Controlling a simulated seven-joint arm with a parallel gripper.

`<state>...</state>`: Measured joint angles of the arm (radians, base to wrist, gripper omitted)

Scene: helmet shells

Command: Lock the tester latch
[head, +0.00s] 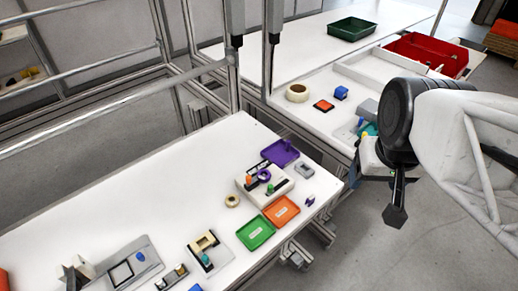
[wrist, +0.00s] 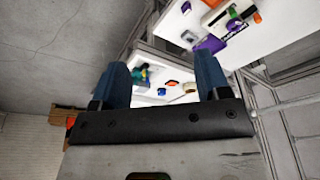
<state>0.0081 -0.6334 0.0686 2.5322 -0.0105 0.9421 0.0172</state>
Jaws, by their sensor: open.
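My gripper (wrist: 161,80) shows in the wrist view with its two dark blue fingers spread wide and nothing held between them. In the head view my arm hangs at the right, over the floor beside the tables, and the fingers cannot be made out clearly. A white device (head: 281,193) with an orange knob and purple rings sits on the near table. It also shows at the top of the wrist view (wrist: 215,17), apart from my gripper. I cannot tell for sure which thing is the tester, and no latch or its state can be made out.
Near the device are a purple tray (head: 280,152), an orange tray (head: 281,212), a green tray (head: 256,233) and a tape roll (head: 232,201). Metal posts (head: 269,50) stand between the tables. The far table holds a red bin (head: 427,54) and a dark green bin (head: 351,29).

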